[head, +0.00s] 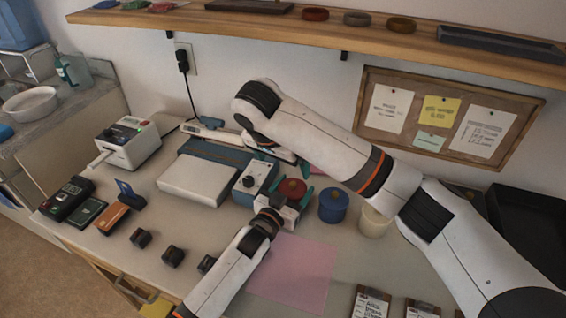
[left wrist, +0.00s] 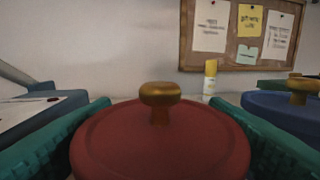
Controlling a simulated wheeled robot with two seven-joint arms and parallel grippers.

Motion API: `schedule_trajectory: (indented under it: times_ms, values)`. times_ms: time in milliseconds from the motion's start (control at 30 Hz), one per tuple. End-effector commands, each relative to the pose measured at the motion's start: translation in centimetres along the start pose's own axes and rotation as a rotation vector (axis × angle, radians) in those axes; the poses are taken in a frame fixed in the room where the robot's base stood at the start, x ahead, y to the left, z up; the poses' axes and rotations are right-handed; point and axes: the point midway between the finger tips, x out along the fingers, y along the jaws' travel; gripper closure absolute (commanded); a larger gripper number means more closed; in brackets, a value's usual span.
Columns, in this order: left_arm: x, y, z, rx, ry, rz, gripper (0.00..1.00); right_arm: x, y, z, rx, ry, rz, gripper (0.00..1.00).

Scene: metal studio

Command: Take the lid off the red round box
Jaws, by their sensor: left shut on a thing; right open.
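The red round box (head: 292,188) stands behind the pink mat on the table. Its domed red lid (left wrist: 160,140) with a gold knob (left wrist: 160,96) is on it and fills the middle of the left wrist view. My left gripper (head: 285,198) reaches in from the front, its teal fingers on both sides of the box. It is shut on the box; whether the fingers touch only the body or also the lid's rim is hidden. My right gripper (head: 288,160) is open just behind the red box, partly hidden by its own arm.
A blue round box (head: 333,205) and a cream cup (head: 374,222) stand to the right. A device with a dial (head: 255,180) is close on the left. The pink mat (head: 296,272) is bare. Small black blocks (head: 172,256) lie at the front left.

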Motion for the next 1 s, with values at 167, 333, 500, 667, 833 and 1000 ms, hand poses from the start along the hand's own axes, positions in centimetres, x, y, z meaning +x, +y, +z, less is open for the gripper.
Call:
schedule_trajectory:
  times_ms: [167,333,500,667,833,1000]
  values:
    - [0.0,0.0,-0.1,0.0,0.002,0.0,0.21,0.0,0.0,0.0,0.0,0.0,0.001,0.05]
    - [0.0,0.0,-0.1,0.0,0.001,0.0,0.06,0.0,0.0,0.0,0.0,0.0,0.001,0.05]
    - [0.0,0.0,0.0,0.0,0.001,0.0,0.06,0.0,0.0,0.0,0.0,0.0,0.001,0.05]
    - [-1.0,0.1,-0.2,0.0,0.003,0.001,0.06,0.0,0.0,0.0,0.0,0.0,0.001,0.05]
    - [-4.1,0.0,-0.1,-0.001,0.002,0.0,0.06,-0.2,0.0,0.1,0.0,0.0,0.001,0.05]
    - [-7.8,0.1,-0.2,0.0,0.004,0.001,0.06,-0.2,0.0,0.1,0.0,0.0,0.001,0.05]
